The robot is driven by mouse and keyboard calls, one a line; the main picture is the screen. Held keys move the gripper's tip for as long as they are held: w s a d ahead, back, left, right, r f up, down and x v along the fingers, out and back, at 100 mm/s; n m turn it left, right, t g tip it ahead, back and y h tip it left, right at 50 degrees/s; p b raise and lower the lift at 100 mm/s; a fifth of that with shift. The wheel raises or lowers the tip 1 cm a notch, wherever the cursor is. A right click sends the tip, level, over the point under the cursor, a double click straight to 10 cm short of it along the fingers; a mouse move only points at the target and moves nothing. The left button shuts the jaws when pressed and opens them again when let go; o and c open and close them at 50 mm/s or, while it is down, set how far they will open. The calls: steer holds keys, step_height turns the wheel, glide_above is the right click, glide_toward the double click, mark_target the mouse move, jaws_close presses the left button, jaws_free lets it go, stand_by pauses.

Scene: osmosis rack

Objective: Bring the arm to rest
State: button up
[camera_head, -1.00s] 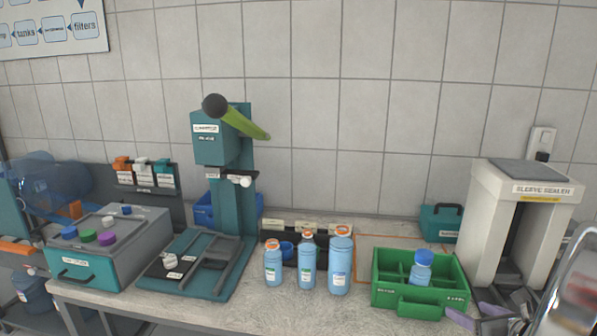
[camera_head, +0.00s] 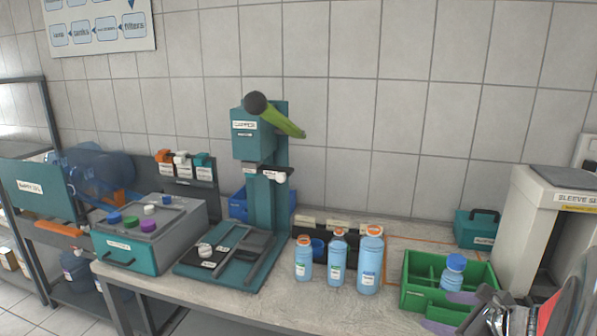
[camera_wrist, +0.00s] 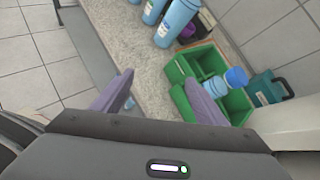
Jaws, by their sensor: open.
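My gripper (camera_wrist: 158,98) is open and empty in the wrist view, with its two purple fingers spread apart above the counter's front edge. It also shows at the lower right of the head view (camera_head: 455,312), partly cut off by the picture's edge. The green crate (camera_head: 490,276) stands on the counter just beyond the fingers, with one blue bottle (camera_head: 453,273) in a compartment. In the wrist view the right finger overlaps the green crate (camera_wrist: 181,72); I cannot tell whether they touch.
Three blue bottles (camera_head: 337,262) stand on the counter (camera_head: 240,298) left of the crate. The capper (camera_head: 265,190) and a grey cap box (camera_head: 150,232) stand farther left. The sleeve sealer (camera_head: 540,225) stands at the right. Open floor (camera_wrist: 40,60) shows in front of the counter.

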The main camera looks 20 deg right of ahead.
steer(key=s+a+r+n+g+y, duration=0.1)
steer(key=a+n+g, duration=0.1)
steer(key=a+n, duration=0.65)
steer(key=a+r+n+g+y, duration=0.2)
steer(key=a+n, duration=0.3)
steer(key=a, duration=0.7)
steer(key=s+a+r+n+g+h, duration=0.1)
steer(key=s+a+r+n+h, duration=0.2)
steer(key=s+a+n, duration=0.7)
steer(key=n, duration=0.7)
steer(key=shift+a+h, duration=0.35)
steer(key=shift+h, duration=0.05)
steer(key=shift+s+d+r, duration=0.1)
